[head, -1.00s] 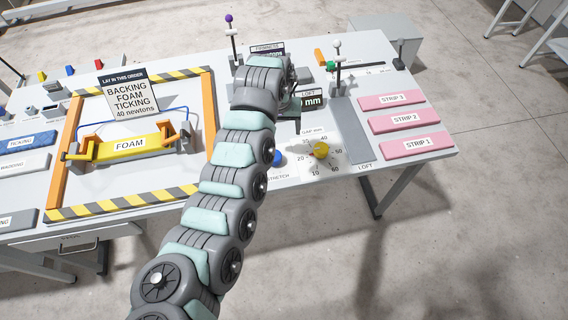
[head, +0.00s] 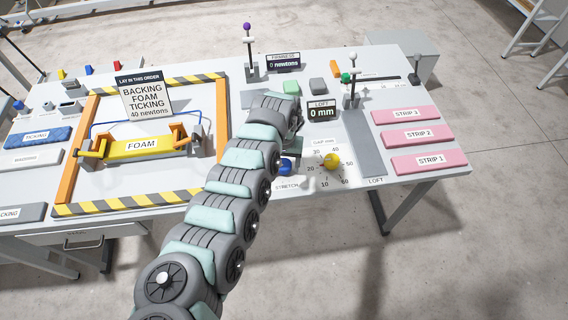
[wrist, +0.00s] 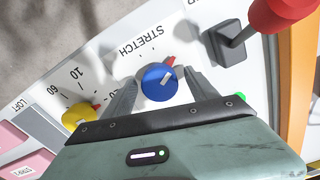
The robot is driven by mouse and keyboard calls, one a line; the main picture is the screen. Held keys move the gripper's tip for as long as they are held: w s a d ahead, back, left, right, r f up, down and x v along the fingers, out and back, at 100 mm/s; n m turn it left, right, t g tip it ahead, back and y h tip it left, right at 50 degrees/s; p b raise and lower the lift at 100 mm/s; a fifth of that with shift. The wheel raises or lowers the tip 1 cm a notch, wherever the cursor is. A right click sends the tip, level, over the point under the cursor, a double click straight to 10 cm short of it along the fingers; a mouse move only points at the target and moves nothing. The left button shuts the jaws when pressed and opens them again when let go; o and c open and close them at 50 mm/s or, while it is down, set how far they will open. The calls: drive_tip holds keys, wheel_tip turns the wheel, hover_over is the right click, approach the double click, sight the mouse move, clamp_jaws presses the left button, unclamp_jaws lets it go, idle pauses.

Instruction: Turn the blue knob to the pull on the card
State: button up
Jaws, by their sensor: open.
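In the head view the blue knob (head: 286,168) is partly hidden by my arm. My gripper (wrist: 160,79) is open, with one finger on each side of the knob; I cannot tell whether they touch it. The card (head: 145,97) reads BACKING, FOAM, TICKING, 40 newtons. The firmness display (head: 283,63) reads 0 newtons.
A yellow knob (head: 332,161) with a number dial stands right of the blue one. The loft display (head: 321,111) reads 0 mm. In the wrist view, a red-ended lever (wrist: 235,42) stands close to the right finger.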

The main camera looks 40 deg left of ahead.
drive_tip(key=c, duration=1.4)
